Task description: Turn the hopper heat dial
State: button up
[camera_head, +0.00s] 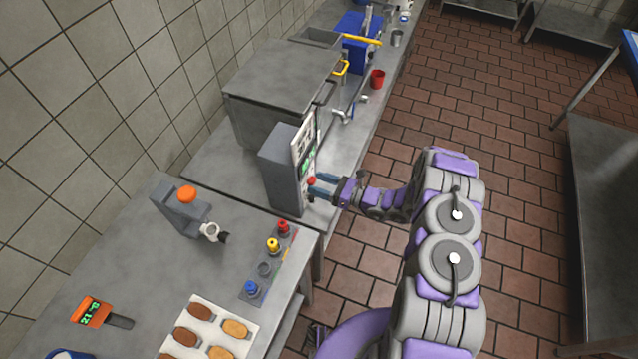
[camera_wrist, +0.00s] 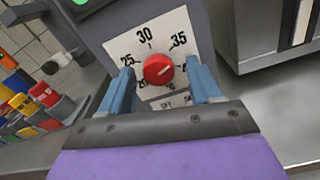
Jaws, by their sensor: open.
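The hopper heat dial (camera_wrist: 158,70) is a round red knob on a white scale plate (camera_wrist: 180,22) marked 25, 30 and 35. In the head view the red dial (camera_head: 311,181) sits low on the front of a grey control box (camera_head: 284,172). My gripper (camera_wrist: 160,82) is open, with one blue finger on each side of the dial in the wrist view. I cannot tell whether the fingers touch it. In the head view my gripper (camera_head: 318,186) is right at the box's front. The lower part of the scale is partly hidden by the fingers.
A large steel unit (camera_head: 283,80) stands behind the box. On the near counter are a rack (camera_head: 247,293) with coloured items, an orange-topped grey device (camera_head: 187,200) and a tray (camera_head: 250,313) of cookies.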

jog(key=shift+a, duration=0.5)
jog(key=shift+c, duration=0.4)
jog(key=shift+w, duration=0.1)
jog(key=c, duration=1)
jog(key=shift+o, duration=0.2)
jog(key=shift+n+b, duration=0.3)
jog(key=shift+n, duration=0.4)
jog(key=o, duration=1)
